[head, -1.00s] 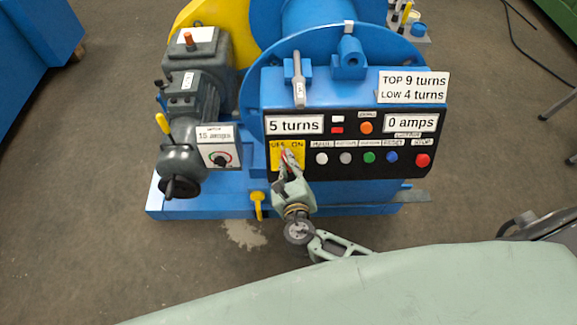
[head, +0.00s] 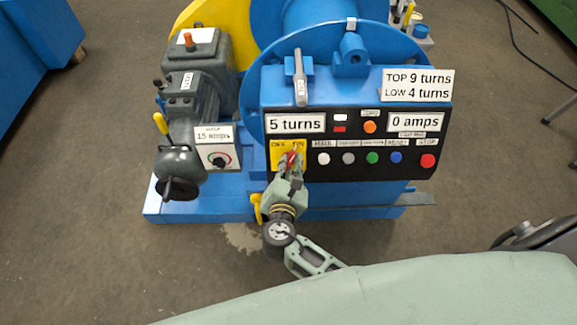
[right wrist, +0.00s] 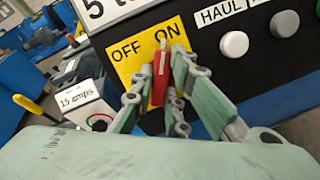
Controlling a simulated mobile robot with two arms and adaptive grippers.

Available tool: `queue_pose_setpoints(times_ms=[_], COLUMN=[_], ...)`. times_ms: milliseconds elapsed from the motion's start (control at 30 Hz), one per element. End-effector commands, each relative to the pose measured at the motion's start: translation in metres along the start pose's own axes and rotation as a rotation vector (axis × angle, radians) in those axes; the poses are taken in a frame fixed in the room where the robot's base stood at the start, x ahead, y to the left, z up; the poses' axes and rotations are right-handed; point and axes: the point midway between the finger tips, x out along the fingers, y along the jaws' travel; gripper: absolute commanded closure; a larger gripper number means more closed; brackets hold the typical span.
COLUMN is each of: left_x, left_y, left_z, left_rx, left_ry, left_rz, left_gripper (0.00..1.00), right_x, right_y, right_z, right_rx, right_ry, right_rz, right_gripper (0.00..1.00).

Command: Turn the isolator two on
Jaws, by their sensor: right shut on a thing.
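A yellow switch plate (right wrist: 132,62) marked OFF on the left and ON on the right is on the black control panel. It also shows in the head view (head: 277,151). A red handle (right wrist: 159,82) with a pale tip stands in front of the plate, its tip between the two words and nearer ON. In the head view the red handle (head: 291,159) leans slightly right, towards ON. My right gripper (right wrist: 160,70) is shut on the red handle, one finger each side; it also shows in the head view (head: 291,157). The handle's base is partly hidden. My left gripper is not in view.
Right of the plate are white (head: 323,159), grey, green, blue and red (head: 428,161) buttons. A grey motor unit (head: 190,95) and a 15 amps dial box (head: 217,150) stand left. A yellow lever (head: 257,208) is below the panel.

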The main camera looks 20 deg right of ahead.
Motion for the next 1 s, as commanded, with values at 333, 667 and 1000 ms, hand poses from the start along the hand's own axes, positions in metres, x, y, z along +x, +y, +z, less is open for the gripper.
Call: queue_pose_setpoints(times_ms=[333,667,1000], left_x=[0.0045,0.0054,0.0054], left_y=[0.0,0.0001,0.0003], left_z=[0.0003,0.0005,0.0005], left_rx=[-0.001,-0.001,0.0], left_ry=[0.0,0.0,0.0], left_rz=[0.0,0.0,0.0], left_gripper=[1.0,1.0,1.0], right_x=[-0.0003,-0.0002,-0.0001], right_y=[0.0007,0.0006,0.0005], right_z=[-0.0006,-0.0001,0.0001], right_rx=[0.205,0.273,0.279], right_ry=[0.001,0.001,0.001], right_rz=[-0.046,-0.062,-0.063], right_gripper=[1.0,1.0,1.0])
